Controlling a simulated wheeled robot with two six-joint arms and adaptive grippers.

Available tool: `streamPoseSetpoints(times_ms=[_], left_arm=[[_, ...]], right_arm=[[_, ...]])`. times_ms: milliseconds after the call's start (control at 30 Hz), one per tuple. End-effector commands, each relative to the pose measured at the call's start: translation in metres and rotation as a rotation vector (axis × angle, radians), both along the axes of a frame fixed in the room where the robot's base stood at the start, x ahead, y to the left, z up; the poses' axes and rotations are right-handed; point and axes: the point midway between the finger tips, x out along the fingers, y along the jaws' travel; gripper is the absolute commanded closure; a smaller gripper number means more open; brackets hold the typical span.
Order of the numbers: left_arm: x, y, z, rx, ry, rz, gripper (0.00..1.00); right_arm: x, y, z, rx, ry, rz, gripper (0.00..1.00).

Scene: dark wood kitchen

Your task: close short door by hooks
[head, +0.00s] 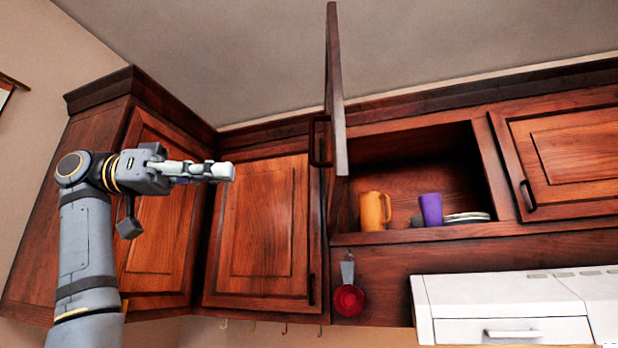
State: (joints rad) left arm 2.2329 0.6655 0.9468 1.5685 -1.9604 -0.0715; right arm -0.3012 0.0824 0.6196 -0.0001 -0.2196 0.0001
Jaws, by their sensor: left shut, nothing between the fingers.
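The short cabinet door (335,90) stands open, seen nearly edge-on, sticking out from the left side of its open compartment (440,165). Its dark handle (318,140) is on the door's left-facing side. Several hooks (284,328) hang under the cabinets to the left of a red utensil. My left gripper (228,171) is shut and empty. It points right, in front of the tall left cabinet doors, and appears left of the open door and its handle, apart from them. My right gripper is not in view.
Inside the compartment are an orange pitcher (375,211), a purple cup (431,209) and stacked plates (467,217). A red ladle-like utensil (348,300) hangs below. A white range hood (510,308) is at lower right. Closed cabinet doors (262,230) stand behind my left arm.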

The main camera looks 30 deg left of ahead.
Motion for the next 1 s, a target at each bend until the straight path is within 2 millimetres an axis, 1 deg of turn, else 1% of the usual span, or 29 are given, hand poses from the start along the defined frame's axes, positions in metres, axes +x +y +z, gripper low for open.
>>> streamPoseSetpoints(times_ms=[133,233,500,700,833,1000], left_arm=[[0.005,-0.006,-0.001,0.002,0.002,0.001,1.0],[0.012,-0.019,-0.001,0.002,0.003,0.0,1.0],[0.042,-0.069,0.0,0.002,0.002,0.001,1.0],[0.061,-0.102,0.002,0.002,0.002,0.001,1.0],[0.069,-0.115,0.001,0.001,0.003,0.002,1.0],[0.073,-0.121,0.001,-0.001,0.002,0.002,1.0]], right_arm=[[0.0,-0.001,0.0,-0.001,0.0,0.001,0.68],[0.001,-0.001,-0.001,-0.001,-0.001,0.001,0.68],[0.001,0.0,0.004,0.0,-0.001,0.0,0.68],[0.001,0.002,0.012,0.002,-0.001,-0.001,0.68],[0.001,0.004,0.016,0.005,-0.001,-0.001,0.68],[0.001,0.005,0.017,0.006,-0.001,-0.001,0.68]])
